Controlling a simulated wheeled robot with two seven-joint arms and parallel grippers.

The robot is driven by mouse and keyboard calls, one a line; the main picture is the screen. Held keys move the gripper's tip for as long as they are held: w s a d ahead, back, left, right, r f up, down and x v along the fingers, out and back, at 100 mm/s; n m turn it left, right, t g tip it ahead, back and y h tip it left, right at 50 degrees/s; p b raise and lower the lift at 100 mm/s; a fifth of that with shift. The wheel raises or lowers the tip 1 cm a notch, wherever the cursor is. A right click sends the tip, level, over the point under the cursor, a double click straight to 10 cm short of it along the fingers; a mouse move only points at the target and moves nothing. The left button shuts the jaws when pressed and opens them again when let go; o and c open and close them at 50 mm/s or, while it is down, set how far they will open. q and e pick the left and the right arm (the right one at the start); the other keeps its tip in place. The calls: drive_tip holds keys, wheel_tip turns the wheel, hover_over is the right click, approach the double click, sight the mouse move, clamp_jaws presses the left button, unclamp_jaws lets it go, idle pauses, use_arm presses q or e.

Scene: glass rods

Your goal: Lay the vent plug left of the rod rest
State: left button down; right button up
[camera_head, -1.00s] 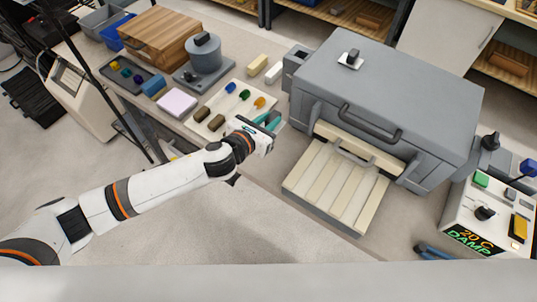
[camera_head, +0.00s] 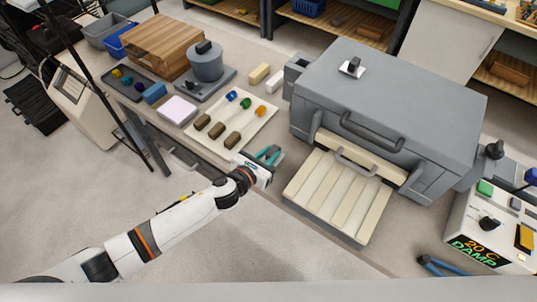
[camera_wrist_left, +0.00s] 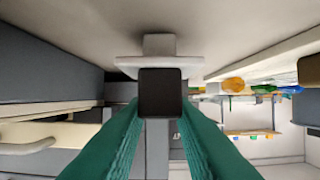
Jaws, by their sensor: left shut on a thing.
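My left gripper (camera_head: 267,155) is in front of the kiln-like grey box, right of the pale board, with its teal fingers shut. In the left wrist view the fingers (camera_wrist_left: 160,125) hold the dark square knob of a plug (camera_wrist_left: 160,92) with a pale plate and stub beyond it; I take this as the vent plug. A similar dark knob on a white plate (camera_head: 352,67) sits on the box top. My right gripper is out of view.
The grey box (camera_head: 390,105) has a slatted cream shelf (camera_head: 338,195) in front. A grey pot (camera_head: 206,62), pink pad (camera_head: 177,109), blue block (camera_head: 154,93) and wooden box (camera_head: 157,45) stand left. Blue-handled pliers (camera_head: 440,265) and a control panel (camera_head: 490,230) are right.

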use_arm(q)
drive_tip(key=shift+f, duration=0.2)
drive_tip(key=c, duration=1.2)
unclamp_jaws()
drive_tip(key=shift+r, duration=0.1)
drive_tip(key=shift+r, duration=0.25)
drive_tip(key=v, duration=1.2)
drive_tip(key=shift+b, duration=0.4)
drive_tip(key=shift+f, duration=0.15)
